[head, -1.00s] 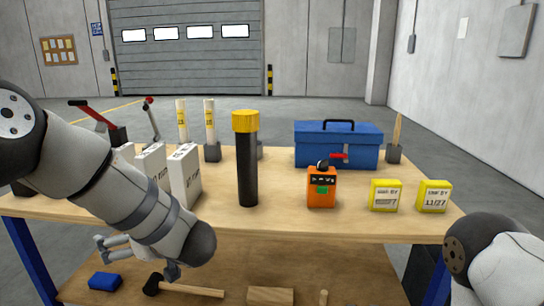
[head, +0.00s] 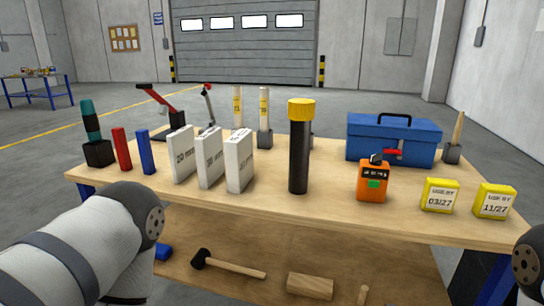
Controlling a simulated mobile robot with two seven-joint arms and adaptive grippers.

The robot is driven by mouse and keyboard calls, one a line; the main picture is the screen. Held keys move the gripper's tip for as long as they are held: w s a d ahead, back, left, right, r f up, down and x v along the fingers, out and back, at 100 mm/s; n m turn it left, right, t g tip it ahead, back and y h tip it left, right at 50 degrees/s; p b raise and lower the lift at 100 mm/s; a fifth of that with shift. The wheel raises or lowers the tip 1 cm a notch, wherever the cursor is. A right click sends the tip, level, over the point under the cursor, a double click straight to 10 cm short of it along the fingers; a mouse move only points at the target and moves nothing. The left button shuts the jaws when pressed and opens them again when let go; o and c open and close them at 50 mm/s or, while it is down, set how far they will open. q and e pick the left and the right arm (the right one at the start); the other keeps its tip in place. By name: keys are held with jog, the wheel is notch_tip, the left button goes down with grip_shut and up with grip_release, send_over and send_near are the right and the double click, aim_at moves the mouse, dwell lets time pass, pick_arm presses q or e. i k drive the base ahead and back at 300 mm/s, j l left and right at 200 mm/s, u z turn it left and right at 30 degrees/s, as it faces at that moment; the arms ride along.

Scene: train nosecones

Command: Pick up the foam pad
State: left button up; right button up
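No thing is marked as a foam pad. Three white upright blocks with thickness marks in mm, a left one (head: 182,155), a middle one (head: 210,160) and a right one (head: 239,162), stand on the workbench. A small blue block (head: 163,252) lies on the lower shelf, partly hidden by my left arm. I cannot tell which of these is the foam pad. My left arm fills the lower left; only a sliver of grey, perhaps its gripper, shows at the bottom edge, with no fingers clear. Of my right arm, only a link shows at the right edge; its gripper is out of view.
The workbench (head: 330,207) also holds a black tube with a yellow cap (head: 299,150), an orange device (head: 373,182), a blue toolbox (head: 393,140) and two yellow packs, left (head: 440,196) and right (head: 494,202). A mallet (head: 235,265) and wooden block (head: 310,286) lie below.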

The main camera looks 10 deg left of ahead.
aim_at(239, 148)
jog(key=i+l+u, duration=0.2)
jog(key=u, duration=0.15)
jog(key=i+l+u, duration=0.3)
jog(key=l+u, duration=0.35)
jog(key=i+l+u, duration=0.15)
jog(key=l+u, duration=0.2)
